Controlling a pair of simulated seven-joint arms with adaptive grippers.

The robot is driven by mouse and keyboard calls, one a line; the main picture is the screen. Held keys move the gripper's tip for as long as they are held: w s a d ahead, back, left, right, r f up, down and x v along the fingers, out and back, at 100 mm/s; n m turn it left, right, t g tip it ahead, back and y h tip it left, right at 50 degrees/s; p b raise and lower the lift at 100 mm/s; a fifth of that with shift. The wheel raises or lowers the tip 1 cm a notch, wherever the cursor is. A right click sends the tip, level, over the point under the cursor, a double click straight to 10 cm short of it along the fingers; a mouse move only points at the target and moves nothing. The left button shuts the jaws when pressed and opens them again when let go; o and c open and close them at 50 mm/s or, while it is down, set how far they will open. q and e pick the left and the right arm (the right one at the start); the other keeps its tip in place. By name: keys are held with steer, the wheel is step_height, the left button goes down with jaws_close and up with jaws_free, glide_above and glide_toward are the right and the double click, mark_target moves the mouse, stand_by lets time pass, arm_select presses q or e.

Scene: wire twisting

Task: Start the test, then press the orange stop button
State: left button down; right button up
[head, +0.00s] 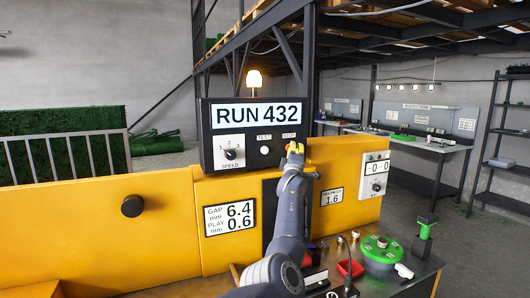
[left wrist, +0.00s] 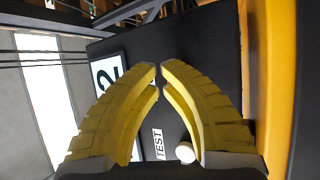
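The black test box (head: 215,150) stands on the yellow machine, and its display (head: 256,115) reads RUN 432. The white TEST button (head: 265,150) sits under its label, left of the STOP label (head: 289,135). It also shows in the left wrist view (left wrist: 185,152), low between the fingers. My left gripper (head: 294,149) has yellow fingers at the box's right side, just below the STOP label. Its fingertips (left wrist: 160,68) come together, with nothing seen between them. The fingers mostly hide the orange stop button; I cannot tell whether they touch it. My right gripper is out of view.
A lamp (head: 254,78) glows on top of the box. The speed dial (head: 230,154) is left of TEST. The gap and play panel (head: 230,217) reads 6.4 and 0.6. A green-topped device (head: 380,248) and small items sit on the bench at lower right.

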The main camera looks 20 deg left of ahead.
arm_select(q)
steer(key=shift+w+d+r, duration=0.1)
steer(key=shift+w+d, duration=0.15)
steer(key=shift+d, duration=0.35)
steer(key=shift+w+a, duration=0.6)
steer(key=shift+w, duration=0.05)
stand_by(0.9)
stand_by(0.4)
steer(key=shift+s+d, duration=0.2)
steer(key=shift+s, duration=0.1)
steer(key=shift+s+d, duration=0.3)
steer(key=shift+s, duration=0.05)
steer(key=shift+d, duration=0.1)
